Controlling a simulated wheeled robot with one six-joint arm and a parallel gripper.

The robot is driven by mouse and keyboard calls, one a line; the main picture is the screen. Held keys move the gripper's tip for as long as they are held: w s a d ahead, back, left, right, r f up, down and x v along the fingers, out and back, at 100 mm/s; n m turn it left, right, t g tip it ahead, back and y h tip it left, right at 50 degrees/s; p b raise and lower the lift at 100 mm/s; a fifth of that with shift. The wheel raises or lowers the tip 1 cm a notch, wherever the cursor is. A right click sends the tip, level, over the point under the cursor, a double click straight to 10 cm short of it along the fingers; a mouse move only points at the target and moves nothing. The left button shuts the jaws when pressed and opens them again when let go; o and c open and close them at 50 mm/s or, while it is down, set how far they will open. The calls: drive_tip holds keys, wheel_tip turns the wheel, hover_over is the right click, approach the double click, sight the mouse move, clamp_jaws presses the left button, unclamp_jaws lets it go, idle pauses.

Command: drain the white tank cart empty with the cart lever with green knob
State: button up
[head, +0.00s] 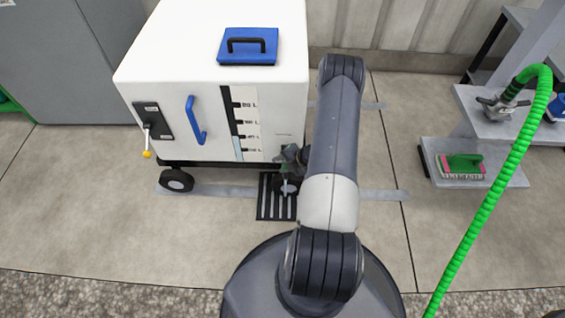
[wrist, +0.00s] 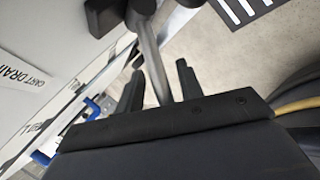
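The white tank cart (head: 200,50) stands at the upper left, with a dark gauge strip (head: 239,122) on its front. A pale column shows near the strip's lowest marks. My gripper (head: 288,158) is low at the cart's front right corner, partly behind my arm. In the wrist view my gripper's two fingers (wrist: 158,88) are apart, with a grey lever rod (wrist: 150,55) between them and a gap beside the right finger. The cart's "CART DRAIN" label (wrist: 20,75) shows at left. I cannot make out the green knob.
A dark floor grate (head: 266,205) lies below the cart's corner. A lever with a yellow knob (head: 147,155) and a blue handle (head: 196,120) are on the cart's front. A green hose (head: 490,200) hangs at right beside a grey shelf stand (head: 500,170). Front floor is clear.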

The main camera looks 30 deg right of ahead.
drive_tip(key=shift+d, duration=0.15)
drive_tip(key=p+v, duration=0.2)
drive_tip(key=v, duration=0.9)
drive_tip(key=shift+p, duration=0.35)
drive_tip(key=shift+c, duration=0.3)
